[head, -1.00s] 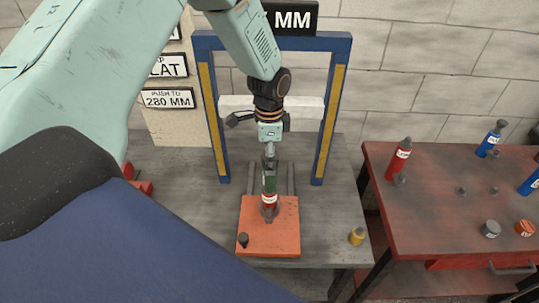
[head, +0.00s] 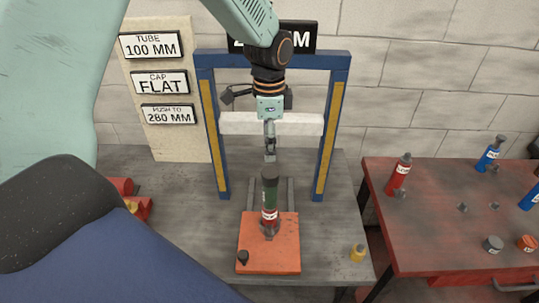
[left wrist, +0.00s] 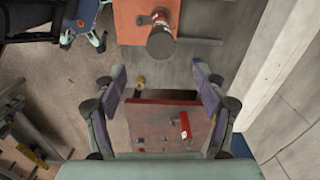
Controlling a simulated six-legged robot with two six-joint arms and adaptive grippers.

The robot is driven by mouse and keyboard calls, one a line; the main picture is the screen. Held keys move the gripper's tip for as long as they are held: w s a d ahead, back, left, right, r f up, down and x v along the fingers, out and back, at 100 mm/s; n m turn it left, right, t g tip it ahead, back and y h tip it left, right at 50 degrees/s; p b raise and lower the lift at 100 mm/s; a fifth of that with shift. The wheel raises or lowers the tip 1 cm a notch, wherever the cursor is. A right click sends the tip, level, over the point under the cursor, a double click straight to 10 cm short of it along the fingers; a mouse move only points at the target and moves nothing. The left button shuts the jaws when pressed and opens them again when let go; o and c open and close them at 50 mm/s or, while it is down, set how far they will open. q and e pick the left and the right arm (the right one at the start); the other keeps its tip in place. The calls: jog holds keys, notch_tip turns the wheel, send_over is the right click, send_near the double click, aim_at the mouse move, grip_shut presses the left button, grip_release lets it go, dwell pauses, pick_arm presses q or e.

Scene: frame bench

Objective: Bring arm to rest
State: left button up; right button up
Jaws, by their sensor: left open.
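A gap shows between the fingertips and the tube's top. The tube stands upright on the orange plate (head: 283,255) under the blue frame (head: 345,120). In the left wrist view the gripper (left wrist: 166,82) is open with nothing between its fingers, and the tube's dark round top (left wrist: 161,44) lies beyond the fingers, over the orange plate. My right gripper is not in view.
A red side table (head: 440,235) at the right holds a red bottle (head: 399,174), blue bottles and small caps. A yellow piece (head: 357,252) sits near the grey bench's (head: 190,225) right edge. Signs (head: 159,83) stand behind at left. The frame's white crossbar (head: 235,124) is close behind my wrist.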

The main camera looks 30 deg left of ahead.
pick_arm(q)
jog(key=shift+r, duration=0.65)
